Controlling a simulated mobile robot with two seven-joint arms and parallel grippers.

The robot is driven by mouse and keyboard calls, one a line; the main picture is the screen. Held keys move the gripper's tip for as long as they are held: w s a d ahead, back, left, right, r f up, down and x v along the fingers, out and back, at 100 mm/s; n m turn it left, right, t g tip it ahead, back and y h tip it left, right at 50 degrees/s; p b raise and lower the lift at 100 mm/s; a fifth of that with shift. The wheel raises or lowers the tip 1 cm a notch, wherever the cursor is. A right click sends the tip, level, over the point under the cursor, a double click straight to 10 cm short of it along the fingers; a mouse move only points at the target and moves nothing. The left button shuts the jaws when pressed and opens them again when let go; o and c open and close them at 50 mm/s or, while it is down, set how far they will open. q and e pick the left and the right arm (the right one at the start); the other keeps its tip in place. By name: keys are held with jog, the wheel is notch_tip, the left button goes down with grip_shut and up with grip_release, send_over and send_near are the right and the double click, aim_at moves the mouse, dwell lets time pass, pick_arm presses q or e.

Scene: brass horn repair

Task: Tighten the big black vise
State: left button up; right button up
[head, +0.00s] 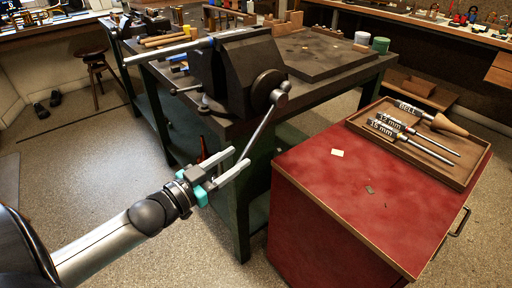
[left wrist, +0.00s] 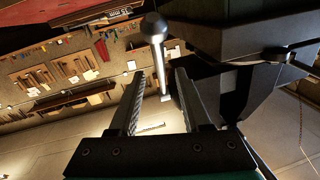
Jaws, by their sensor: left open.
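The big black vise (head: 240,75) is mounted at the near corner of the workbench. Its steel handle bar (head: 264,124) slants down and left from the screw hub, with a ball at its upper end. My left gripper (head: 241,157) is open and empty at the bar's lower end. In the left wrist view, the ball-ended bar (left wrist: 158,60) appears between the two spread fingers (left wrist: 160,75). I cannot tell whether a finger touches it. The vise body (left wrist: 225,85) fills the right of that view. My right gripper is not in view.
A red-topped cabinet (head: 345,205) stands right of the vise, bearing a wooden tray (head: 468,173) of labelled tools. The workbench (head: 240,128) carries a dark board (head: 305,55) and long rods. A stool (head: 92,65) stands at the back left. Floor at left is mostly clear.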

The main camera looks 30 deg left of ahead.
aim_at(250, 148)
pick_arm(q)
jog(key=b+x, duration=0.1)
jog(key=x, duration=0.5)
jog(key=shift+w+b, duration=0.15)
jog(key=shift+b, duration=0.25)
jog(key=shift+x, duration=0.8)
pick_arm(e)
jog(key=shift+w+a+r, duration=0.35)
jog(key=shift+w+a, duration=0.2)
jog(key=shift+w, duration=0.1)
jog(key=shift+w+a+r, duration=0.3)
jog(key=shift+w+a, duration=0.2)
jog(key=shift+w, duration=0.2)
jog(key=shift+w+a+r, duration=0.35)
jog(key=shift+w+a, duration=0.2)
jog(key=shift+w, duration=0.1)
pick_arm(q)
grip_shut()
